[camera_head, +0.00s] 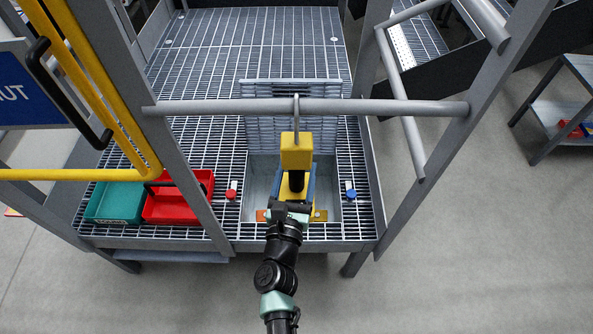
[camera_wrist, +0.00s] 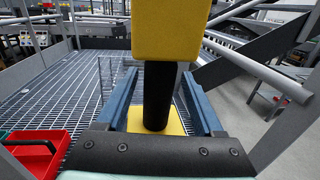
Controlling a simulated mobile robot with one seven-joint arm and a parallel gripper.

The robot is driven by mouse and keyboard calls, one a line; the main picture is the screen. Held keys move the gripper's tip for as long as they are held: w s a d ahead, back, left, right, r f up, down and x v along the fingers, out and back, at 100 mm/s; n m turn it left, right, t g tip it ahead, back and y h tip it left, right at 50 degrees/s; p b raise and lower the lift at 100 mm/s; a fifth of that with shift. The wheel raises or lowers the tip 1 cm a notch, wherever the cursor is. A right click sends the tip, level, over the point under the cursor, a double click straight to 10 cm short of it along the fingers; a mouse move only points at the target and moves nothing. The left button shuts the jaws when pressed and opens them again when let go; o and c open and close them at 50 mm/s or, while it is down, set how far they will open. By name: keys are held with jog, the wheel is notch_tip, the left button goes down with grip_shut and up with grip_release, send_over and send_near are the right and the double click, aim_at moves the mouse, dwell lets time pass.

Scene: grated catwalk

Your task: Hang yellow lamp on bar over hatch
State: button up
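The yellow lamp (camera_head: 296,152) is upright in front of the grey bar (camera_head: 385,108) over the hatch opening (camera_head: 262,175). Its grey hook (camera_head: 296,108) passes across the bar, with its top just above it; the far side of the hook is hidden. My gripper (camera_head: 297,172) is around the lamp's black middle post. In the wrist view, the blue fingers (camera_wrist: 160,85) stand on either side of the black post (camera_wrist: 158,95) with a visible gap, so the gripper looks open. The yellow upper block fills the top of that view, and the yellow base shows below the post.
A teal bin (camera_head: 115,202) and a red bin (camera_head: 178,205) stand on the grating at left. Small containers with red (camera_head: 231,190) and blue (camera_head: 350,189) parts flank the hatch. Grey posts and a yellow rail (camera_head: 95,80) bound the left; a sloping post (camera_head: 440,130) bounds the right.

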jog(key=shift+o, duration=0.3)
jog(key=shift+f, duration=0.2)
jog(key=s+a+b, duration=0.1)
jog(key=s+a, duration=0.1)
jog(key=s, duration=1)
jog(key=shift+s+r, duration=0.15)
jog(key=shift+s, duration=0.25)
